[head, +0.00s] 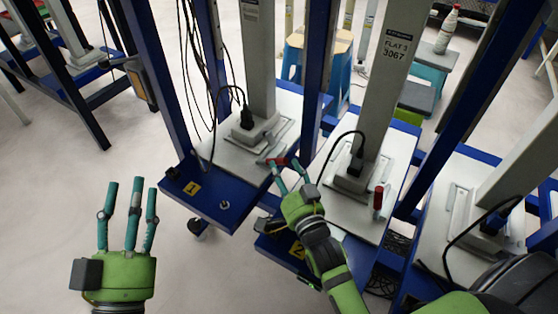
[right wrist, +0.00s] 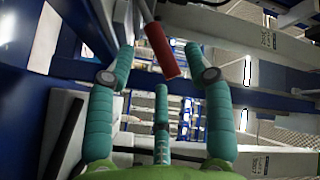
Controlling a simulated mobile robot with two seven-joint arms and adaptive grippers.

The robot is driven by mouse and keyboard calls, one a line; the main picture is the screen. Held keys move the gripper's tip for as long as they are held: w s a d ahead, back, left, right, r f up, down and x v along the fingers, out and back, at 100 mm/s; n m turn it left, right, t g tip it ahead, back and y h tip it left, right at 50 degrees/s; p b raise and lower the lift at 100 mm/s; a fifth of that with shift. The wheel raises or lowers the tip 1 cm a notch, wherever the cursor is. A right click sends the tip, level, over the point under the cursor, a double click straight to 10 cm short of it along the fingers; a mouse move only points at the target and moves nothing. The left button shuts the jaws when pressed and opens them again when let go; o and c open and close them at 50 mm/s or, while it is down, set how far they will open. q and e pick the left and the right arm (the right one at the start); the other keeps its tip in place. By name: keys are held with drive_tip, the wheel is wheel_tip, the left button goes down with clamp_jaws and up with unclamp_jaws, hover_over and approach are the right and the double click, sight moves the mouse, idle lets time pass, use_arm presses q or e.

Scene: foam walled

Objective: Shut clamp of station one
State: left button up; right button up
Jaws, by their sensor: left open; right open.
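Station one (head: 215,205) is a blue-framed stand with a white top and a yellow label "1" (head: 193,188). Its clamp has a red handle (head: 278,161) lying low near the right edge of the white top. My right gripper (head: 284,170) is open at this handle. In the right wrist view the red handle (right wrist: 160,50) hangs tilted between the spread teal fingers of the right gripper (right wrist: 160,62); I cannot tell whether any finger touches it. My left gripper (head: 126,196) is open and empty, over the floor left of station one.
Station two, with yellow label "2" (head: 298,250), stands just right, its own red clamp handle (head: 378,198) upright. Blue uprights and grey columns rise closely around both stations. Black cables (head: 198,75) hang at station one. The floor (head: 60,220) at left is clear.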

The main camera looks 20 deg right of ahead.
sight(279, 162)
use_arm(q)
drive_tip(key=s+r+m+t+h, duration=0.1)
drive_tip(key=s+r+t+h, duration=0.2)
drive_tip(key=s+r, duration=0.1)
drive_tip(key=shift+d+r+b, duration=0.45)
drive_tip(key=shift+r, duration=0.35)
use_arm(e)
drive_tip(key=w, duration=0.4)
clamp_jaws()
